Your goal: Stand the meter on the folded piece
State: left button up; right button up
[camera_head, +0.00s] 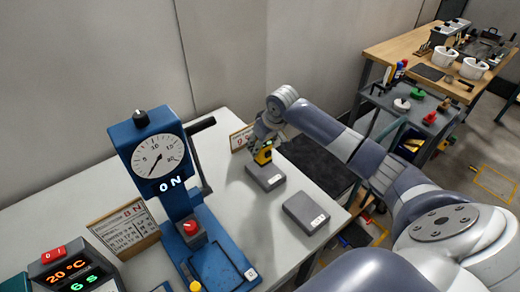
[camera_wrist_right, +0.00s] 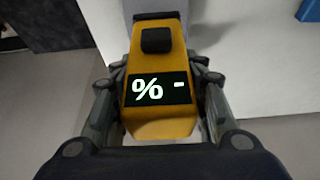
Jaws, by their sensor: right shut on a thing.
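The yellow meter (camera_wrist_right: 160,112) has a black button and a dark display reading "% -". My right gripper (camera_wrist_right: 160,80) is shut on it, with a finger on each side. In the head view the meter (camera_head: 263,155) is at the top of the farther grey folded piece (camera_head: 266,179), near its back edge. I cannot tell if its lower end touches the piece. A second grey piece (camera_head: 305,213) lies nearer the table's right edge; both carry a small white label. My left gripper is not in view.
A blue dial gauge stand (camera_head: 157,160) reading "0 N" stands to the left on the white table (camera_head: 240,218). A sign (camera_head: 241,138) stands behind the meter, and a display box (camera_head: 72,272) is at front left. A tool cart (camera_head: 410,110) stands beyond the table.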

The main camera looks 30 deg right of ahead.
aim_at(269, 152)
jog(key=shift+w, duration=0.25)
notch_tip(269, 152, down, 3)
jog(key=shift+r+p, duration=0.1)
jog(key=shift+p, duration=0.5)
jog(key=shift+d+f, duration=0.1)
jog(key=shift+f, duration=0.25)
jog(key=shift+f, duration=0.1)
jog(key=o, duration=1.2)
jog(key=b+v, duration=0.1)
jog(key=v, duration=1.1)
